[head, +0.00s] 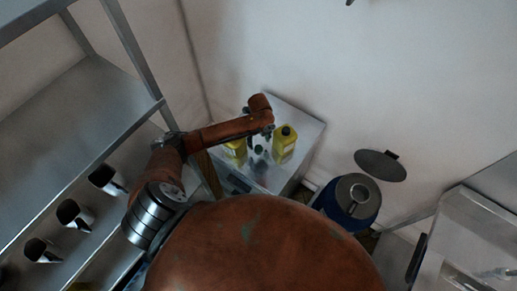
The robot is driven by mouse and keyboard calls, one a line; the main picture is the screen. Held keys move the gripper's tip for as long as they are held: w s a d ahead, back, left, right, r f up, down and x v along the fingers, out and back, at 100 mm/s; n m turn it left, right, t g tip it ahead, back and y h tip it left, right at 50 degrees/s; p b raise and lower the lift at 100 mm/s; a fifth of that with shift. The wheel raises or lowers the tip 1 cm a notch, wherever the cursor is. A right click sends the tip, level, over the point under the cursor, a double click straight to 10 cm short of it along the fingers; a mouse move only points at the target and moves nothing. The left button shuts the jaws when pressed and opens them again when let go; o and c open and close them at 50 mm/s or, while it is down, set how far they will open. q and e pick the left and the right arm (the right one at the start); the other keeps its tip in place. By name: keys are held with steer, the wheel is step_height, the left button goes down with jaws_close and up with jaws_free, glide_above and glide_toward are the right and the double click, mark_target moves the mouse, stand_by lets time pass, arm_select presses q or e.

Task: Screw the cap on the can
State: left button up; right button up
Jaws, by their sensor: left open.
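Two yellow cans stand on a metal-topped unit in the middle of the view. The right can (284,146) is upright and has a dark cap on top. The left can (235,152) is partly hidden behind my left arm, and I cannot tell whether its top is capped. My left gripper (259,153) is open and points down between the two cans, close above the metal top. It is small and dark here, so I cannot make out a loose cap near it. My right gripper is out of view.
The metal top (302,121) is bare behind and right of the cans. A blue bin (349,205) with a raised dark lid (380,165) stands to the right. Metal shelving (62,125) with several metal containers is at left. A metal counter (470,235) is at right.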

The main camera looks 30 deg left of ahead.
mark_target(258, 148)
arm_select(q)
step_height(258, 148, down, 4)
steer(key=shift+s+a+p, duration=0.1)
steer(key=shift+a+p, duration=0.05)
steer(key=shift+p, duration=0.65)
steer(key=shift+f, duration=0.55)
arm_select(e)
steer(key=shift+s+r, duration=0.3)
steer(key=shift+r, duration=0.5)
arm_select(q)
steer(key=shift+c, duration=0.3)
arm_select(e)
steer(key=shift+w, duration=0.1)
arm_select(q)
steer(key=c, duration=0.7)
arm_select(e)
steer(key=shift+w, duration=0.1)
arm_select(q)
steer(key=shift+c, duration=0.2)
